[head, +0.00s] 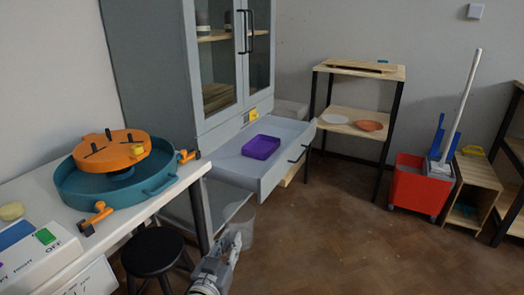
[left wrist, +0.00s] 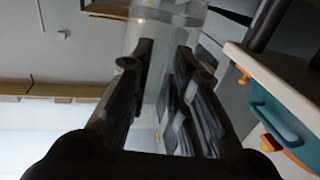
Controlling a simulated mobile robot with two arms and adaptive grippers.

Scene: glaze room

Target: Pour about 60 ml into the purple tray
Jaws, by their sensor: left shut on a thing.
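The purple tray (head: 261,147) lies in the pulled-out grey drawer (head: 284,178) of the cabinet. My left gripper (head: 232,246) is low in the head view, in front of and below the drawer. It is shut on a clear vessel (head: 242,221), which looks roughly upright and apart from the tray. In the left wrist view the clear vessel (left wrist: 168,18) stands between the two dark fingers of the left gripper (left wrist: 163,72). I cannot tell how much liquid is in it. My right gripper is not in view.
A white table (head: 165,204) with a teal and orange wheel (head: 115,170) stands at the left, a black stool (head: 152,252) beside it. A shelf (head: 352,115) with plates and a red bucket (head: 418,188) stand at the right. The brown floor (head: 330,240) between is clear.

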